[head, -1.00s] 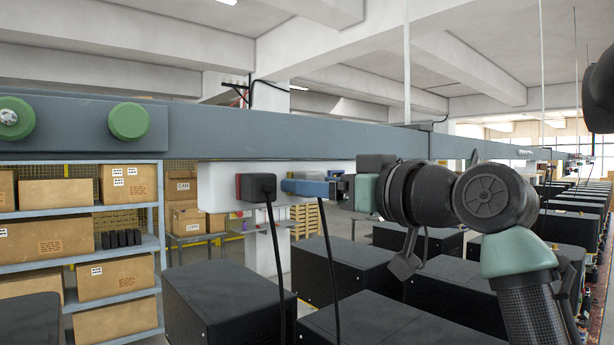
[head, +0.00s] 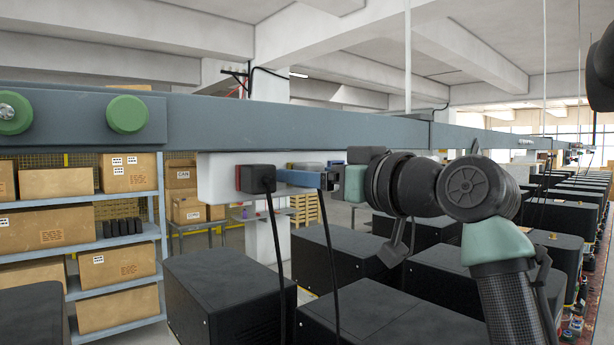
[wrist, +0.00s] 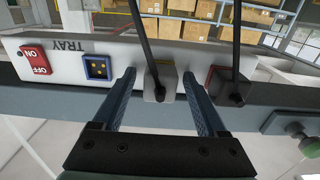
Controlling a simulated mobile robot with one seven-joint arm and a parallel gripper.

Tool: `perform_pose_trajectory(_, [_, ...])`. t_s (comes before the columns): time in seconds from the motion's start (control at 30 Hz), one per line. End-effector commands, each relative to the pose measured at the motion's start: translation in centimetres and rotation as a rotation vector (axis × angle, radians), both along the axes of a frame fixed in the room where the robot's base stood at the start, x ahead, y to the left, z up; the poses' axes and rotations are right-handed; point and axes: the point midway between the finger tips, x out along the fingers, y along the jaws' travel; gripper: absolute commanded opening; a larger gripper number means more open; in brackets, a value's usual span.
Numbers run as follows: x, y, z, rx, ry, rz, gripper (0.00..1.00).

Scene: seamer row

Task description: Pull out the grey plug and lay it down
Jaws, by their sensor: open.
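The grey plug (wrist: 160,83) sits in the white panel, its black cord running up in the wrist view. My gripper (wrist: 160,73) is open, with one blue finger on each side of the plug; small gaps seem to show. In the head view my gripper (head: 288,172) reaches the panel from the right. The near finger hides most of the plug there, and its cord (head: 331,260) hangs below.
A black plug (head: 260,179) in a red socket is close beside my near finger. The white panel (wrist: 70,50) also has an empty blue socket (wrist: 97,67) and a red switch (wrist: 35,60). Black boxes (head: 215,290) stand below; a grey beam (head: 330,120) runs above.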

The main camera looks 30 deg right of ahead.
Motion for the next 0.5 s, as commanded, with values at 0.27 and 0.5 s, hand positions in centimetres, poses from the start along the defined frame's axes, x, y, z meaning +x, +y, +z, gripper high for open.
perform_pose_trajectory(0.27, [0.00,0.01,0.00,-0.001,0.000,0.000,0.75])
perform_pose_trajectory(0.5, [0.00,0.01,-0.03,-0.001,0.001,0.000,0.75])
